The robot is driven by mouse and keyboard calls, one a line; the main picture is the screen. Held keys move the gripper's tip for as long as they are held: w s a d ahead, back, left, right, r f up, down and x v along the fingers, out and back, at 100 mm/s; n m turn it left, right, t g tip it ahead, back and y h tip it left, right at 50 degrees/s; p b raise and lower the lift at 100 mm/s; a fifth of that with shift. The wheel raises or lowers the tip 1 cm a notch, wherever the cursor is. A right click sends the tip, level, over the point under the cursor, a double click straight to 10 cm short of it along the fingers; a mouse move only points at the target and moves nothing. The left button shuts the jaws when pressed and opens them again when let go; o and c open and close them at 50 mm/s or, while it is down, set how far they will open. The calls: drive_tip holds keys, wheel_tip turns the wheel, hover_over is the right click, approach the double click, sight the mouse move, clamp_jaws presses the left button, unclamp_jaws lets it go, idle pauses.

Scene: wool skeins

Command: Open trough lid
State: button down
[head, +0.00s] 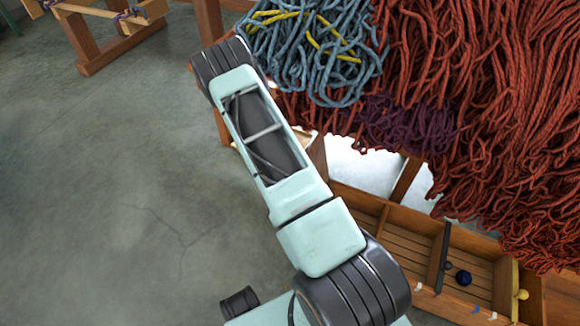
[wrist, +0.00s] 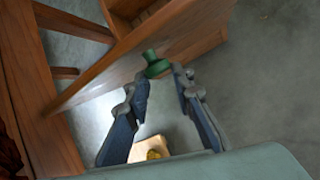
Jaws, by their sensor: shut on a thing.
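In the wrist view my gripper (wrist: 161,76) has its two fingers on either side of a green knob (wrist: 155,66) and is shut on it. The knob sits at a broad brown wooden board (wrist: 187,42) that slants across the picture. This board looks like the trough lid, but I cannot tell how far it is raised. In the head view my arm crosses the middle, and the gripper and green knob are hidden. A wooden trough (head: 385,232) with slatted compartments shows at the lower right, partly behind my arm.
Red yarn (head: 470,90), blue-grey yarn (head: 310,55) and purple yarn (head: 410,125) hang over the trough. A dark blue ball (head: 463,278) lies in the trough, near a yellow knob (head: 522,294). A wooden stand (head: 90,40) is at the upper left. The concrete floor at left is clear.

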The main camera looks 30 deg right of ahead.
drive_tip(key=shift+s+a+f, duration=0.4)
drive_tip(key=shift+a+f, duration=0.1)
drive_tip(key=c, duration=1.7)
unclamp_jaws()
drive_tip(key=shift+o, duration=0.2)
drive_tip(key=shift+w+d+r, duration=0.1)
drive_tip(key=shift+w+r, duration=0.05)
drive_tip(key=v, duration=1.2)
drive_tip(key=shift+w, duration=0.15)
